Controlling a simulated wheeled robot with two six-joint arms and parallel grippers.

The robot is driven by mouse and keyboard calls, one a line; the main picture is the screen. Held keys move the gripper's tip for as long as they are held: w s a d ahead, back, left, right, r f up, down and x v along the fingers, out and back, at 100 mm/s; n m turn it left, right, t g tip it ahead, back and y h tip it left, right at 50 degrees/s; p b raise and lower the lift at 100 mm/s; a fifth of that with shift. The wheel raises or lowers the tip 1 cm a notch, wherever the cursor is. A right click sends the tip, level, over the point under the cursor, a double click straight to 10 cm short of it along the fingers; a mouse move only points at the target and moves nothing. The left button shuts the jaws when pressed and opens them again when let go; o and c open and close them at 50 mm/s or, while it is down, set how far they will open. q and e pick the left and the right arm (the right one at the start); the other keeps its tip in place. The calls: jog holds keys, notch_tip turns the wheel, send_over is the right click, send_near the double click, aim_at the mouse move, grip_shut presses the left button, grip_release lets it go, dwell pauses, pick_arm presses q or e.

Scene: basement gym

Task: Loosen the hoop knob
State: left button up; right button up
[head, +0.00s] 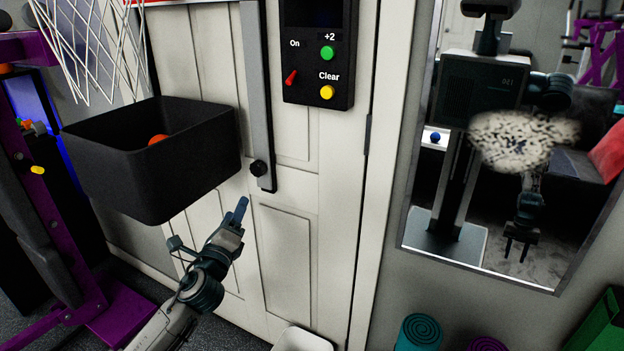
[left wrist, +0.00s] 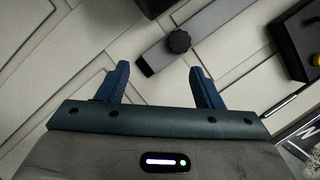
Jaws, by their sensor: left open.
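The hoop knob (head: 258,168) is a small black round knob at the lower end of a grey vertical rail (head: 256,90) on the white door. In the left wrist view the knob (left wrist: 179,41) shows ahead of the fingers, between their lines, with the rail (left wrist: 215,28) running up to the right. My left gripper (head: 240,214) is below and slightly left of the knob, apart from it. In the left wrist view its two blue fingers (left wrist: 160,84) are spread with nothing between them. My right gripper is not seen directly.
A black bin (head: 160,165) with an orange ball (head: 158,139) hangs left of the rail, under the hoop net (head: 95,45). A control panel (head: 318,50) is above right. A mirror (head: 420,225) showing my reflection hangs at right. Rolled mats (head: 420,332) stand below it.

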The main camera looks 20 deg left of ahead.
aim_at(255, 170)
pick_arm(q)
jog(key=shift+m+t+h, duration=0.3)
jog(key=shift+m+t, duration=0.1)
jog(key=shift+m, duration=0.1)
jog(key=w+r, duration=0.1)
jog(key=w, duration=0.2)
jog(key=w+r+p, duration=0.1)
jog(key=w+r, duration=0.1)
jog(key=w, duration=0.1)
jog(key=w+r+p, duration=0.1)
jog(key=w+r, duration=0.1)
jog(key=w, duration=0.1)
jog(key=shift+w+a, duration=0.1)
jog(key=shift+w, duration=0.1)
jog(key=shift+w+a, duration=0.15)
jog(key=shift+w, duration=0.45)
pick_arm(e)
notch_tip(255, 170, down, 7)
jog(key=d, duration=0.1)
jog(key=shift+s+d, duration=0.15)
pick_arm(q)
jog(key=c, duration=1)
jog(key=shift+o, duration=0.2)
jog(key=shift+p, duration=0.3)
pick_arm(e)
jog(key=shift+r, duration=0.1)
